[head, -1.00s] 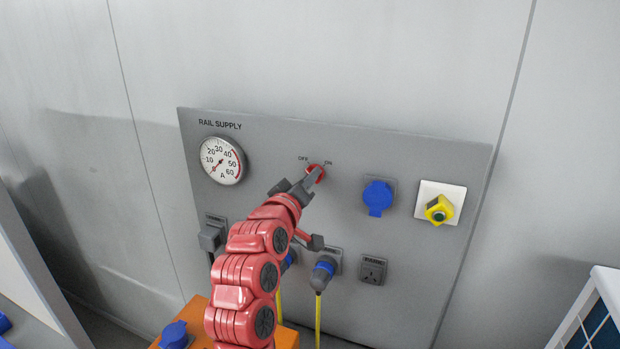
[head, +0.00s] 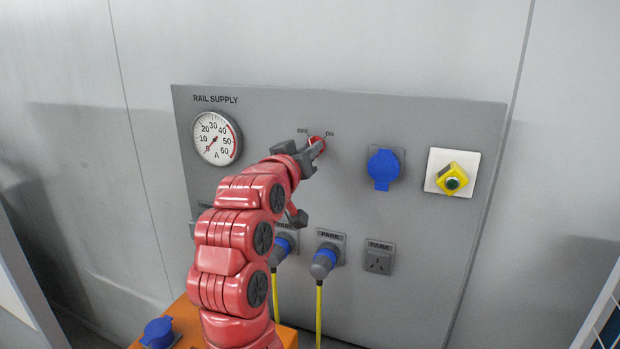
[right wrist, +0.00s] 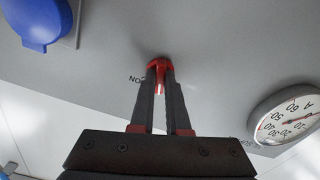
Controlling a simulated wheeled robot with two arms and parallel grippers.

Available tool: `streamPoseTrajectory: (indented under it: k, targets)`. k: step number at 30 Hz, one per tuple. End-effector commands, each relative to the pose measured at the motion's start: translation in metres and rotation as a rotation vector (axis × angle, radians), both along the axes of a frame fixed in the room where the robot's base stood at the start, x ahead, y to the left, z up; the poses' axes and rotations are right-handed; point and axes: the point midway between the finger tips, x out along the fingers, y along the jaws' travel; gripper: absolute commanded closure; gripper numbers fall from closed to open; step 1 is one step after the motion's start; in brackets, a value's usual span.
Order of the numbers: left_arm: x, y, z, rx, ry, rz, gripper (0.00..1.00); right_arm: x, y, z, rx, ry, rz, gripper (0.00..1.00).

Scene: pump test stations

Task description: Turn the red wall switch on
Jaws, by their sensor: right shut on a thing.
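The red wall switch (head: 318,142) is on the grey RAIL SUPPLY panel, just below the OFF and ON labels. My right gripper (head: 312,152) reaches it from the lower left and covers part of it. In the right wrist view, the two dark fingers (right wrist: 160,78) are closed together on the red switch (right wrist: 158,66), whose top shows between and above the tips. The fingers hide much of the switch, so I cannot tell for sure which label it points to. My left gripper is not in view.
A round gauge (head: 216,138) is left of the switch, its needle near 0. Plugs with yellow cables (head: 325,260) and a PARK socket (head: 379,259) are below.

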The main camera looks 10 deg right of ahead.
Motion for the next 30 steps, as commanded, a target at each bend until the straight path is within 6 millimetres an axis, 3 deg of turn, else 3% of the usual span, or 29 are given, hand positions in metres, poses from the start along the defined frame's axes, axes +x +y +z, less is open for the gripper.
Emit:
streamPoseTrajectory:
  k: [1,3,12,21,30]
  targets:
    - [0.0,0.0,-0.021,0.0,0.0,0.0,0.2,-0.001,0.0,-0.01,0.035,-0.024,-0.001,1.0]
    - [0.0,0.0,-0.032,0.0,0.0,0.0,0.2,-0.001,0.0,-0.008,0.092,-0.064,-0.001,1.0]
    - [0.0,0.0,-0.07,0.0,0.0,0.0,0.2,0.0,0.0,-0.006,0.326,-0.218,0.0,1.0]
    - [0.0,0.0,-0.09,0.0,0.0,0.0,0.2,0.0,0.0,-0.003,0.561,-0.375,0.001,1.0]
    - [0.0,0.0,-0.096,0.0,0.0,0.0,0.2,0.0,0.0,-0.002,0.762,-0.51,0.0,1.0]
